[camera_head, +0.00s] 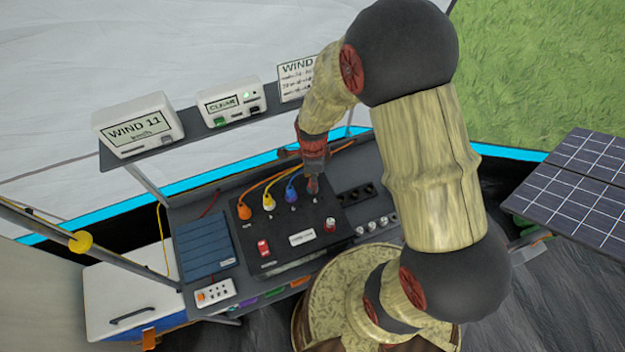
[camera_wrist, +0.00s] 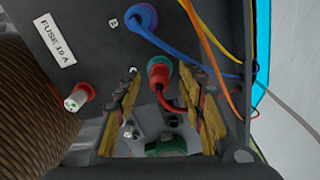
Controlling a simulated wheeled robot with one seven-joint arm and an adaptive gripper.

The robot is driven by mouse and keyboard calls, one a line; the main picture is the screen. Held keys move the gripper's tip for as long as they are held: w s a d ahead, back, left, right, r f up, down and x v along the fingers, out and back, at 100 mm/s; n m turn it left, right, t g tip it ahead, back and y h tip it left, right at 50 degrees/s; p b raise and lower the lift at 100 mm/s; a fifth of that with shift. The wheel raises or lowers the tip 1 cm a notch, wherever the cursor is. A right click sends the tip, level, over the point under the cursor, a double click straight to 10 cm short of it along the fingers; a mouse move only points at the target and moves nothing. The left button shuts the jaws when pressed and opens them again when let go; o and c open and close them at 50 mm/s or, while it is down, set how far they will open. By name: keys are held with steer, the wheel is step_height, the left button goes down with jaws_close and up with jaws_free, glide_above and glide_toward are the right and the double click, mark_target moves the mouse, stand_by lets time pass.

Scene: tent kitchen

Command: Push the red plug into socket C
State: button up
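The red plug (camera_wrist: 160,80), with a teal ring and a red cable, stands at the panel in the wrist view. My gripper (camera_wrist: 159,74) is open, its two yellowish fingers on either side of the plug with small gaps visible. In the head view my gripper (camera_head: 313,176) points down at the right end of the plug row on the dark panel (camera_head: 327,215). Its fingers largely hide the red plug there. I cannot read the socket letters surely, nor tell how deep the plug sits.
Blue (camera_head: 291,194), yellow (camera_head: 268,201) and orange (camera_head: 245,211) plugs with cables stand left of my gripper. A red switch (camera_head: 263,247) and a fuse (camera_wrist: 76,98) are on the panel. A shelf (camera_head: 180,140) with display boxes stands behind.

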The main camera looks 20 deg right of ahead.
step_height(320, 180, up, 11)
steer(key=shift+r, duration=0.1)
stand_by(0.3)
steer(key=shift+s+n, duration=0.15)
steer(key=shift+n, duration=0.85)
steer(key=s+r+n+t+b, duration=0.5)
steer(key=s+r+n+b, duration=0.3)
steer(key=s+r+n, duration=0.5)
step_height(320, 180, up, 3)
steer(key=n, duration=0.6)
steer(key=shift+s+f+t, duration=0.15)
steer(key=shift+s+t, duration=0.15)
steer(key=shift+s, duration=0.1)
